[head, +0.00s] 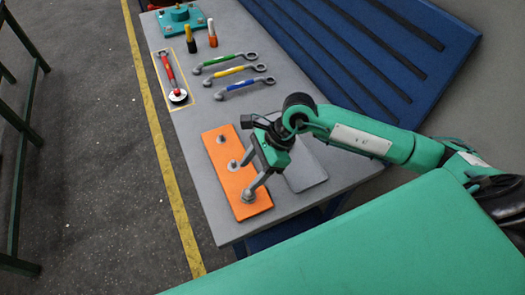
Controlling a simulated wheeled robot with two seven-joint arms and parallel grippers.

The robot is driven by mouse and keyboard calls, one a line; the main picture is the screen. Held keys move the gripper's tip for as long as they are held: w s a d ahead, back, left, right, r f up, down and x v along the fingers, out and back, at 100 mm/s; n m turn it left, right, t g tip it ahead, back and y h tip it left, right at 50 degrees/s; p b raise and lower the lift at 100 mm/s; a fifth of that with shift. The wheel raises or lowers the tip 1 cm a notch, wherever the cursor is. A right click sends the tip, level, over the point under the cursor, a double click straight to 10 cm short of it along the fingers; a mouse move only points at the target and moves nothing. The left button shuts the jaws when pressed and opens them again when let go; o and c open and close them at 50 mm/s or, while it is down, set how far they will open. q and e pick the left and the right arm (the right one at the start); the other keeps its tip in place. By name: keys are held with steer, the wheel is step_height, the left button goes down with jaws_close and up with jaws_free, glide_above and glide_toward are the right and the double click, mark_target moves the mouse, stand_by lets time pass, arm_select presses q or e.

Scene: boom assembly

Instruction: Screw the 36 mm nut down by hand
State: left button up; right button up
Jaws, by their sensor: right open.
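An orange plate (216,150) lies near the front end of the grey bench. Small grey round fittings stand on it in a row: one at the far end (222,139) and one in the middle (233,165). A grey piece at the near end is merged with my right gripper's near finger. I cannot tell which fitting is the 36 mm nut. My right gripper (246,176) is open, low over the plate's right side, its fingers spread along the plate. Whether a fingertip touches a fitting is unclear. My left gripper is out of view.
Wrenches with green, yellow and blue handles (231,65) lie farther back. A red-handled tool (171,75) lies in a yellow outline at left. Two small bottles (212,33) and a teal fixture (180,17) stand behind. A grey flat panel (306,172) is right of my gripper.

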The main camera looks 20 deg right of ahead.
steer(key=w+d+f+h, duration=0.1)
steer(key=w+d+h, duration=0.15)
steer(key=d, duration=0.25)
steer(key=shift+n, duration=0.4)
steer(key=p+x, duration=0.1)
steer(key=x, duration=0.3)
steer(key=p+x, duration=0.2)
steer(key=x, duration=0.2)
steer(key=p+x, duration=0.2)
steer(key=x, duration=0.3)
steer(key=shift+s+a, duration=0.1)
steer(key=shift+s, duration=0.25)
steer(key=shift+a+f, duration=0.15)
steer(key=shift+f, duration=0.25)
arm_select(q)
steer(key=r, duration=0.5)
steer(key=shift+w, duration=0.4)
arm_select(e)
steer(key=c, duration=1.1)
steer(key=o, duration=0.8)
